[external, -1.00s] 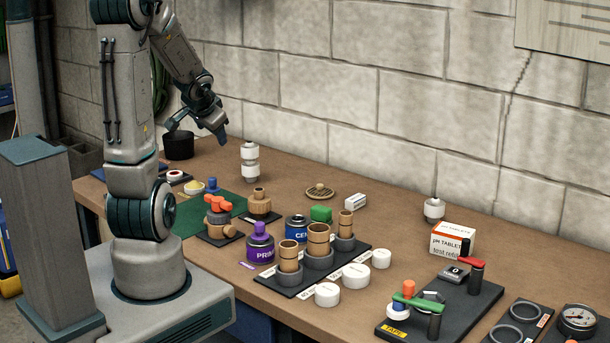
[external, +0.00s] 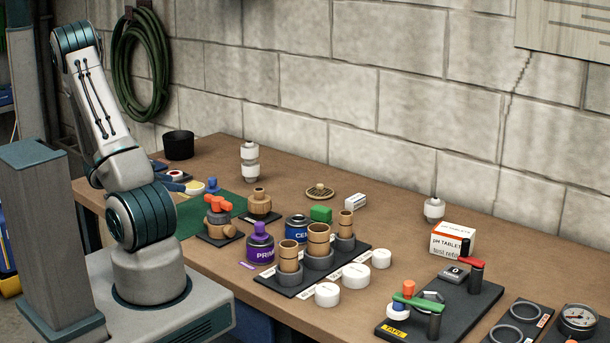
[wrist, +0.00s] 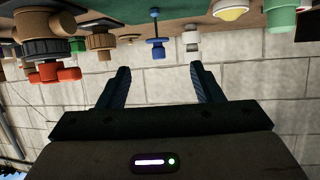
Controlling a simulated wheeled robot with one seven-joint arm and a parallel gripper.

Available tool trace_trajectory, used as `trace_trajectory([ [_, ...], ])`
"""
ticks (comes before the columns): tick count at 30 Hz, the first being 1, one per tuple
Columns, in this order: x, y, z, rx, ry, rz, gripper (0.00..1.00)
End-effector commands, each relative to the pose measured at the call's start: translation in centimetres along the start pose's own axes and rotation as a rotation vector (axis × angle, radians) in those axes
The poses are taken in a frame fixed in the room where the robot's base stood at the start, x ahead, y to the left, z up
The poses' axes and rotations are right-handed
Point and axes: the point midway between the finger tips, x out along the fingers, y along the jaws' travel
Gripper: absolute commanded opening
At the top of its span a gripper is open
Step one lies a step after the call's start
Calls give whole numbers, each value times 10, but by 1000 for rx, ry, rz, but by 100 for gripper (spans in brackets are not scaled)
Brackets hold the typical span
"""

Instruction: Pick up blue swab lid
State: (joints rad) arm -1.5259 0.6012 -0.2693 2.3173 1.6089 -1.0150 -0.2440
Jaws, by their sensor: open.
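A blue lid (wrist: 157,50) with a thin stem and a small blue tip shows near the top middle of the wrist view, which is upside down. A small blue piece (external: 212,185), which looks like the same lid, is near the back left of the bench in the external view. My gripper (wrist: 160,68) is open and empty. Its two dark fingers point toward the lid, which lies beyond the gap between them, apart from both. In the external view my gripper is mostly hidden behind my arm.
An orange-handled valve (external: 218,202) and a brown fitting (external: 259,203) stand close to the blue piece. A yellow-filled dish (external: 194,187) is just left of it. A white bottle (external: 250,161) stands farther back, near the block wall (external: 325,90).

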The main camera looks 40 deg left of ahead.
Motion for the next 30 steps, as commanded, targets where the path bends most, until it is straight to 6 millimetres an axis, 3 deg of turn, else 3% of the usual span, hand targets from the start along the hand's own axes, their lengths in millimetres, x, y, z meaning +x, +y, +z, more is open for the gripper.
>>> trace_trajectory([
  [12, 70, 1, -1, -2, 7, 6, 60],
  [20, 89, 2, -2, -2, 6, 5, 60],
  [30, 131, 5, -7, -2, 5, 5, 60],
])
